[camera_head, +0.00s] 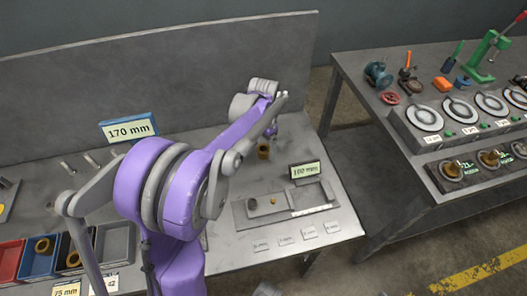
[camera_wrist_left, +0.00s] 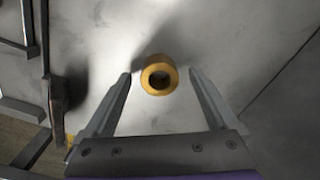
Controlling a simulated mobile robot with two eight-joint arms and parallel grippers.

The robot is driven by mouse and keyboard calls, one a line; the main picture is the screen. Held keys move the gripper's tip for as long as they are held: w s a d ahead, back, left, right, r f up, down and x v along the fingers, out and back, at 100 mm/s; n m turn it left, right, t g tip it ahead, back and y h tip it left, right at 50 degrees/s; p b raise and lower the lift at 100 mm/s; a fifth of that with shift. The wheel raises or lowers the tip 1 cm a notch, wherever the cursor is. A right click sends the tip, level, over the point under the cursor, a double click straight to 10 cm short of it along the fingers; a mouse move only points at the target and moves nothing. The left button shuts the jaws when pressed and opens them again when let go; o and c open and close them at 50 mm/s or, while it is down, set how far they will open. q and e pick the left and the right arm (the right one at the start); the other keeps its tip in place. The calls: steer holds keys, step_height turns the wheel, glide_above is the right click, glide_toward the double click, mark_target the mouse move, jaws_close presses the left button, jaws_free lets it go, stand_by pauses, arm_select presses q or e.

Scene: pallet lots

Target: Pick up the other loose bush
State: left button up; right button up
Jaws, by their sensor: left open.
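A loose brass-coloured bush (camera_head: 263,152) stands on the bare bench top, right of the 170 mm sign. In the left wrist view the bush (camera_wrist_left: 159,62) shows as a yellow ring with a dark bore, between the two fingertips. My left gripper (camera_head: 271,131) is open at the bush, one finger on each side with a gap to both (camera_wrist_left: 160,78). I cannot tell how high the fingertips are above the bench. Another brass bush (camera_head: 43,246) lies in the blue bin (camera_head: 36,264) at the lower left.
A grey fixture plate (camera_head: 247,224) with a small brass piece (camera_head: 273,201) and a 180 mm sign (camera_head: 305,170) lies near the bench's front right. Behind the bench stands a grey back panel (camera_head: 200,60). A second bench with tools (camera_head: 345,75) stands right, across a gap.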

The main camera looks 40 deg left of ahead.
arm_select(q)
jaws_close()
stand_by(0.5)
